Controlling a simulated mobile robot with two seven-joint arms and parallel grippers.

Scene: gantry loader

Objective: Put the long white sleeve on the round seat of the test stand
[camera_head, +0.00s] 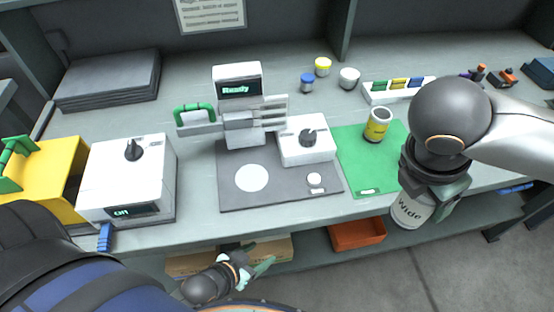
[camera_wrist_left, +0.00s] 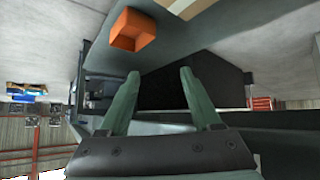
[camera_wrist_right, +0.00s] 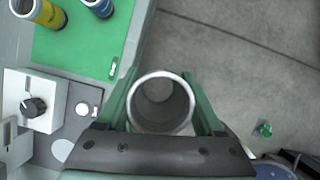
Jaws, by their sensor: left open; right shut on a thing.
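My right gripper (camera_head: 432,192) is shut on a white sleeve (camera_head: 408,211) lettered "Wide", held past the front edge of the bench, to the right of the green mat. In the right wrist view the hollow sleeve (camera_wrist_right: 160,104) sits between the fingers, its open end toward the camera. The round seat (camera_head: 252,178) is a bare white disc on the dark plate of the test stand (camera_head: 240,110), whose screen reads "Ready". My left gripper (camera_head: 262,257) is open and empty, low in front of the bench; its spread fingers show in the left wrist view (camera_wrist_left: 160,95).
A yellow-banded sleeve (camera_head: 377,125) stands on the green mat (camera_head: 362,165); a blue-banded one (camera_wrist_right: 99,5) shows in the right wrist view. A white machine (camera_head: 127,180) is at left. An orange bin (camera_head: 357,234) lies below.

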